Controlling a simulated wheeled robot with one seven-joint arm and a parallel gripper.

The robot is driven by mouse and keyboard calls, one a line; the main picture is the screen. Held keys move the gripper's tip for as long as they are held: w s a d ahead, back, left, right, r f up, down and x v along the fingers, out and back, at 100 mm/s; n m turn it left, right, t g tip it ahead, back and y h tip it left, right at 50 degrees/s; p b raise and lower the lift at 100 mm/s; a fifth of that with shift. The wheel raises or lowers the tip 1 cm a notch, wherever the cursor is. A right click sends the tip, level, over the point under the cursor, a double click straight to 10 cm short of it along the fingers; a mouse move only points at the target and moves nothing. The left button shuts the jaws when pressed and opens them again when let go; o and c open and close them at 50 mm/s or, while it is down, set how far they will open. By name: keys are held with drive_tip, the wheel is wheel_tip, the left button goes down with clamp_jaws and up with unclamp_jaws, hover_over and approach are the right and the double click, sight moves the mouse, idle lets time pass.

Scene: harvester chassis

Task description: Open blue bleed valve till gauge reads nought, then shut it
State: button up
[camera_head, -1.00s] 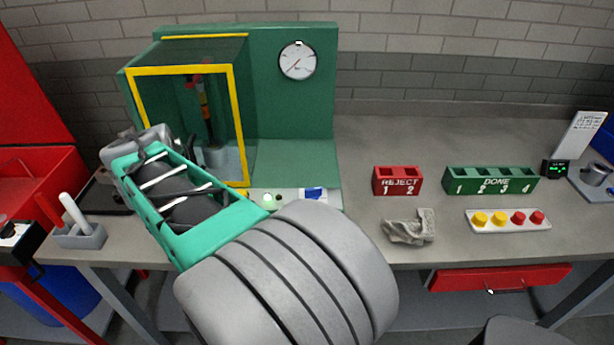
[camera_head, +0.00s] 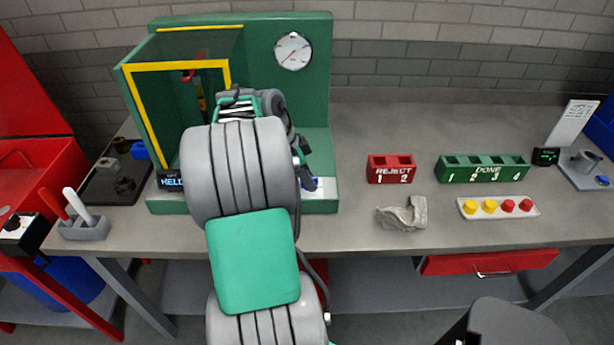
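The round white gauge (camera_head: 293,51) is on the upper right of the green test stand (camera_head: 315,100). Its thin needle seems to point to the lower left, but the scale is too small to read. My gripper (camera_head: 308,180) is a dark shape low at the front right of the stand, partly behind my own arm. Whether its fingers are open or shut cannot be made out. I cannot tell whether this is the bleed valve. My arm covers much of the ledge.
A yellow-framed guard (camera_head: 180,65) stands at the stand's left, with a small display (camera_head: 172,180) reading "HELD" below. A red reject rack (camera_head: 391,169), green done rack (camera_head: 485,168), grey rag (camera_head: 403,213) and button strip (camera_head: 499,207) lie to the right. The bench between stand and racks is clear.

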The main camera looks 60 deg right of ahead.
drive_tip(key=shift+c, duration=0.5)
clamp_jaws()
drive_tip(key=shift+n+b, duration=0.4)
drive_tip(key=n+t+h+b, duration=0.1)
drive_tip(key=n+b, duration=0.2)
drive_tip(key=shift+s+a+f, duration=0.1)
drive_tip(key=shift+f, duration=0.1)
drive_tip(key=n+b, duration=0.1)
drive_tip(key=n, duration=0.1)
drive_tip(key=n+t+b, duration=0.1)
drive_tip(key=n, duration=0.1)
drive_tip(key=shift+s+t+h+b, duration=0.15)
drive_tip(key=shift+t+h+b, duration=0.15)
drive_tip(key=shift+h+b, duration=0.1)
drive_tip(key=n+b, duration=0.1)
drive_tip(key=n, duration=0.1)
drive_tip(key=n+t+b, duration=0.1)
drive_tip(key=n, duration=0.1)
drive_tip(key=shift+s+r+t, duration=0.1)
drive_tip(key=shift+t, duration=0.2)
drive_tip(key=shift+r+n+t+y+b, duration=0.1)
drive_tip(key=shift+n+t+y+b, duration=0.35)
drive_tip(key=shift+n, duration=1.25)
